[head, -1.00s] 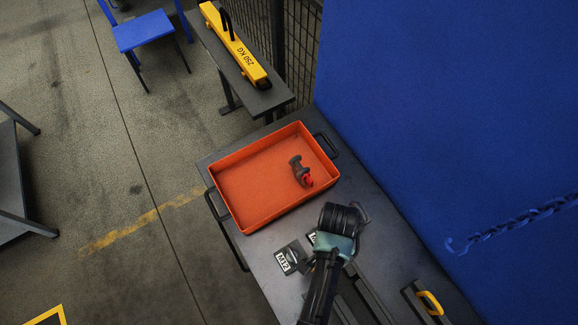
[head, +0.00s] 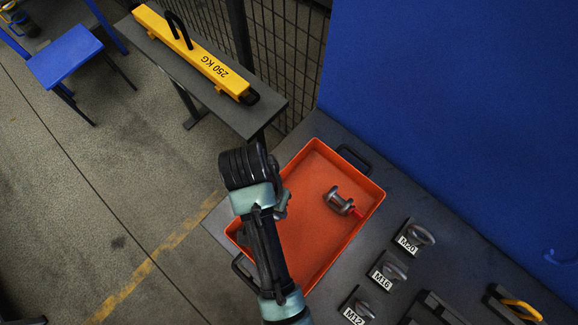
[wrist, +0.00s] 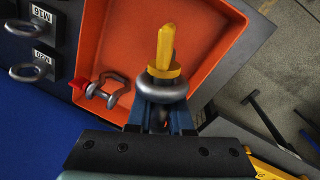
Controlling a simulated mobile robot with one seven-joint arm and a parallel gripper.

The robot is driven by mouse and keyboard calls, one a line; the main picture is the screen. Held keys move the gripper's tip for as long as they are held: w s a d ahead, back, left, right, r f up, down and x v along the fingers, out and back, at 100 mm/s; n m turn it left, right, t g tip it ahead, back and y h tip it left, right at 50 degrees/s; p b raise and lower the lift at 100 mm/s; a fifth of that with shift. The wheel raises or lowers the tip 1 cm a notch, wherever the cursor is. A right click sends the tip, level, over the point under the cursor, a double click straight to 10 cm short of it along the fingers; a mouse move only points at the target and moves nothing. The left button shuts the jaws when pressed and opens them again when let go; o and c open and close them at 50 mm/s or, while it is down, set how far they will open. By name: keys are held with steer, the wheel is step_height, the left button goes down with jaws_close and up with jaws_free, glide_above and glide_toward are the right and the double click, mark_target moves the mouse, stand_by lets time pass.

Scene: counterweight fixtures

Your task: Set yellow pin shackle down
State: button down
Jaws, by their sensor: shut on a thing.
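My gripper (wrist: 165,118) is shut on the yellow pin shackle (wrist: 167,88), a grey bow with a bright yellow pin pointing away from the jaws. In the wrist view they are over the orange tray (wrist: 217,22); I cannot tell whether the shackle touches its floor. In the head view my wrist hides the jaws and the shackle above the left part of the tray (head: 366,214). A grey shackle with a red pin (head: 338,201) lies in the tray, apart from the held one; it also shows in the wrist view (wrist: 108,88).
Labelled blocks M20 (head: 408,243), M16 (head: 381,272) and M12 (head: 352,314) with grey rings stand on the bench, right of the tray. A yellow handle (head: 522,309) is farther right. A yellow 250 KG beam (head: 190,52) lies on the rear bench. A blue wall (head: 460,90) bounds the right.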

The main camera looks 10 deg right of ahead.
steer(key=shift+w+a+f, duration=0.15)
steer(key=shift+w+a, duration=0.05)
step_height(320, 180, down, 5)
steer(key=shift+s+r+p, duration=0.1)
steer(key=shift+p, duration=0.2)
steer(key=shift+f, duration=2.4)
steer(key=c, duration=1.3)
jaws_free()
steer(key=shift+f, duration=0.15)
steer(key=o, duration=0.5)
